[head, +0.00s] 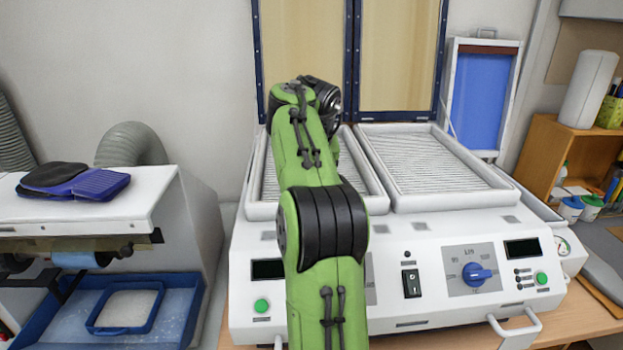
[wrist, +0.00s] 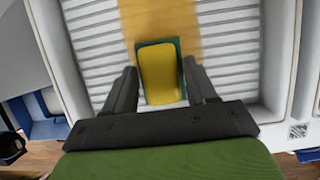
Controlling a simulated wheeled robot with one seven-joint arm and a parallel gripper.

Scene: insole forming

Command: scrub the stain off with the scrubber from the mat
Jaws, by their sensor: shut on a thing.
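In the wrist view my gripper (wrist: 160,72) is shut on the scrubber (wrist: 160,80), a yellow block with a dark green rim, between its two dark fingers. The scrubber is over the white ribbed bed of a tray (wrist: 225,50); I cannot tell whether it touches the ribs. A tan-brown band, which looks like the stain (wrist: 160,25), crosses the ribs just beyond the scrubber. In the head view my arm reaches over the left tray (head: 373,190) and hides my gripper, the scrubber and the stain. I cannot pick out a mat.
The right tray (head: 505,195) lies open and empty beside the left one. Raised lid panels (head: 400,50) stand behind both. The white control panel (head: 445,300) has a blue knob. A white bench (head: 150,195) with dark blue items stands at left, a wooden shelf (head: 560,130) at right.

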